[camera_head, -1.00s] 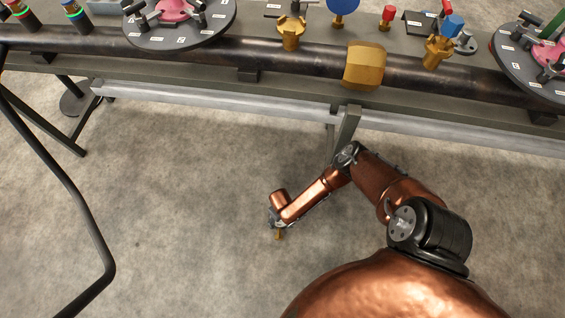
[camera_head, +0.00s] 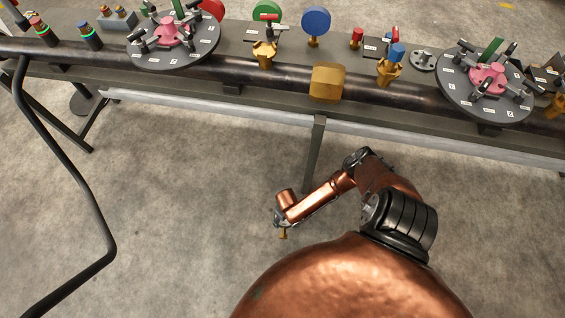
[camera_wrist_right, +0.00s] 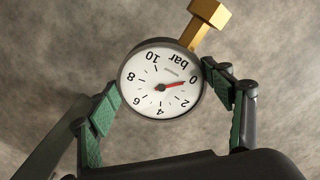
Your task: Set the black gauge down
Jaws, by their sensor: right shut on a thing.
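The black gauge (camera_wrist_right: 160,84) fills the middle of the right wrist view, with a white dial, a red needle and a brass hex stem (camera_wrist_right: 208,20) at the upper right. My right gripper (camera_wrist_right: 164,92) is shut on its round case, with green pads on either side. The dial appears upside down, with bare floor behind it. In the head view, my right gripper (camera_head: 279,219) hangs over the floor in front of the bench. The brass stem (camera_head: 283,234) shows just below it, while the gauge's case is hardly visible there. My left gripper is not in view.
A long bench (camera_head: 225,95) with a dark pipe (camera_head: 270,76) crosses the back. It carries green (camera_head: 267,12) and blue (camera_head: 316,20) round gauges, brass fittings (camera_head: 388,72), a brass block (camera_head: 327,83) and two round dark flanges (camera_head: 182,53) (camera_head: 487,84). Floor is clear below.

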